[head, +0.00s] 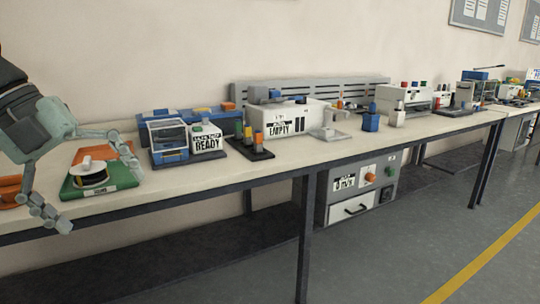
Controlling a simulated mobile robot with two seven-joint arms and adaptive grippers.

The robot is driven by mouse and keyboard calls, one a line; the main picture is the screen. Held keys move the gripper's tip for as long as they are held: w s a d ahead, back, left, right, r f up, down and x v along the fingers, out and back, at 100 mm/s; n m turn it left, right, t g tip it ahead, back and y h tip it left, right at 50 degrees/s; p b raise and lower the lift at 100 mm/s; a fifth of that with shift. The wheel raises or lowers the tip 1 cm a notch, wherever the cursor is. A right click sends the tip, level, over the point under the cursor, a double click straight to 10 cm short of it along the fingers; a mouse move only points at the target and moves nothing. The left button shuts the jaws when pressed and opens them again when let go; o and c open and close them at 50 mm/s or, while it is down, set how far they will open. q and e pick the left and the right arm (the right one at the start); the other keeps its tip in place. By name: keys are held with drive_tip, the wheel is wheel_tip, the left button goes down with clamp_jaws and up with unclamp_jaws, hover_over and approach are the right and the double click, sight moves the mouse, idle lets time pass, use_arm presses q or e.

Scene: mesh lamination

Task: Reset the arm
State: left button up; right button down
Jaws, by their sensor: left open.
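My left gripper (100,201) comes in from the left edge of the head view. My right gripper is not in view.
Orange pieces (10,192) lie at the far left, partly hidden by my arm. A grey drawer cabinet (357,190) is below. The floor at right is clear.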

use_arm(q)
drive_tip(key=w+a+f+n+t+h, duration=0.2)
drive_tip(key=w+n+t+h, duration=0.15)
drive_tip(key=w+t, duration=0.2)
drive_tip(key=w+a+f+n+t+h, duration=0.1)
drive_tip(key=w+a+n+t+h, duration=0.1)
drive_tip(key=w+n+t, duration=0.3)
drive_tip(key=s+a+f+n+t+y+p, duration=0.1)
drive_tip(key=a+f+n+t+y, duration=0.1)
drive_tip(key=a+f+n+y, duration=0.65)
drive_tip(key=a+f+n+t+y, duration=0.1)
drive_tip(key=a+f+n+y, duration=0.35)
drive_tip(key=f, duration=0.65)
drive_tip(key=s+d+f+n+g+y, duration=0.1)
drive_tip(key=s+f+n+g, duration=0.4)
drive_tip(key=f, duration=0.6)
drive_tip(key=s+d+f+n+g+h, duration=0.1)
drive_tip(key=s+d+f+g, duration=0.6)
drive_tip(key=s+d+f, duration=0.7)
drive_tip(key=s+f, duration=0.3)
drive_tip(key=s, duration=0.1)
drive_tip(key=shift+d+h, duration=0.35)
drive_tip(key=shift+d, duration=0.05)
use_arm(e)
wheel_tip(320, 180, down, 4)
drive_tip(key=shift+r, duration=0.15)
use_arm(q)
drive_tip(key=shift+n, duration=0.25)
